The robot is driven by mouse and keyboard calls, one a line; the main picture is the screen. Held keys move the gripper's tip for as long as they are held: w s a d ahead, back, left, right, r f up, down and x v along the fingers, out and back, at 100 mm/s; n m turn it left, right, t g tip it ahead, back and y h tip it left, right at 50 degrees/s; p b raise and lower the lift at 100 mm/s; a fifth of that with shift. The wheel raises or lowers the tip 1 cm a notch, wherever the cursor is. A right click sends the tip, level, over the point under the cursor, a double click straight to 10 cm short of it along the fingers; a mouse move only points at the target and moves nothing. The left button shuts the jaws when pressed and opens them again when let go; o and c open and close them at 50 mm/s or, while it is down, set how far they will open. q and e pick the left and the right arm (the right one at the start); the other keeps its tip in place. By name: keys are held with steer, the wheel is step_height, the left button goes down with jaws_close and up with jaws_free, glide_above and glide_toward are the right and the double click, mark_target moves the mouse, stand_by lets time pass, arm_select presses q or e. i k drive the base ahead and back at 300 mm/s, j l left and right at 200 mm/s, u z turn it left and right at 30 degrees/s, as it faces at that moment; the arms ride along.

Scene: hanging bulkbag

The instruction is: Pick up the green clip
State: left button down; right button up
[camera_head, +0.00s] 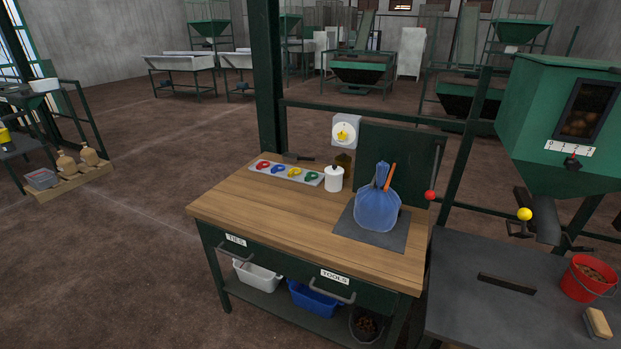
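The green clip (311,175) lies at the right end of a grey strip tray (286,171), near the back left of the wooden workbench. A yellow clip (295,171), a blue clip (278,169) and a red clip (263,167) lie in a row to its left on the same tray. Neither of my grippers shows in the head view.
A white canister (334,179) stands just right of the green clip. A blue tied bag (377,208) sits on a dark mat (394,239) further right. The front left of the wooden bench (270,216) is clear. A dark post (267,80) rises behind the tray.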

mark_target(308, 177)
steer(key=j+z, duration=0.1)
steer(key=z, duration=0.3)
steer(key=i+j+z, duration=0.1)
steer(key=z, duration=0.25)
steer(key=j+z, duration=0.2)
steer(key=z, duration=0.2)
steer(key=i+j+z, duration=0.1)
steer(key=j+z, duration=0.25)
steer(key=j, duration=0.85)
steer(key=k+j+z, duration=0.1)
steer(key=j+z, duration=0.3)
steer(key=j, duration=0.8)
